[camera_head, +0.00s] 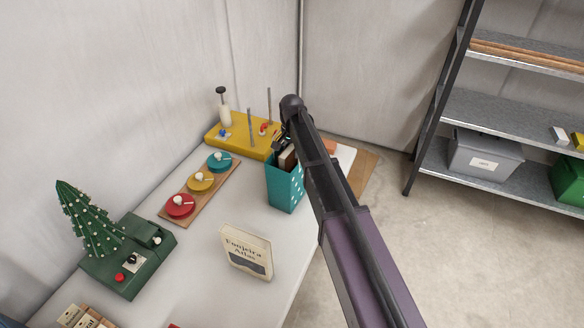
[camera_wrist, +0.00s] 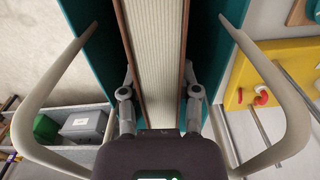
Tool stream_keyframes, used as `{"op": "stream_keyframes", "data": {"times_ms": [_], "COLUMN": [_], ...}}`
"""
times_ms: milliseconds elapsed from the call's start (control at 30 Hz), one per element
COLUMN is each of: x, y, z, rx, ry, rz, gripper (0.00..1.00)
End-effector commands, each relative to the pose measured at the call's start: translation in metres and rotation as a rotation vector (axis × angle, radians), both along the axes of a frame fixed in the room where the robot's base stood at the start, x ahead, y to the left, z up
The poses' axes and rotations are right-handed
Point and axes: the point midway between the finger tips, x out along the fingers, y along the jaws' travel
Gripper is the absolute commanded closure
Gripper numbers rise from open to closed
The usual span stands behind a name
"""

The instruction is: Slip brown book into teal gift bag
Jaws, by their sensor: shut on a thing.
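The teal gift bag (camera_head: 284,188) with white spots stands upright at the right part of the white table. The brown book (camera_head: 288,158) shows at the bag's mouth, partly hidden by my gripper (camera_head: 284,140). In the wrist view the book (camera_wrist: 155,60) has brown covers and a pale page block, and lies between the teal bag walls (camera_wrist: 90,30). How deep the book reaches into the bag is hidden.
A yellow base with posts (camera_head: 238,138) stands behind the bag. A board with coloured discs (camera_head: 200,184) is to its left. An upright cream book (camera_head: 246,252) stands in front, and a green tree model (camera_head: 110,240) is far left. Shelves (camera_head: 480,110) stand right, across bare floor.

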Motion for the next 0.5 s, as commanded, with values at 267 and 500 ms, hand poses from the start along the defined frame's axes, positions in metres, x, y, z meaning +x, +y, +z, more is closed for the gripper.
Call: {"op": "stream_keyframes", "data": {"times_ms": [267,500], "x": [0.0001,0.0003], "y": [-0.0005,-0.0009], "z": [-0.0123,-0.0115], "rx": [0.0,0.0], "ry": [0.0,0.0], "rz": [-0.001,-0.001], "gripper": [1.0,1.0]}}
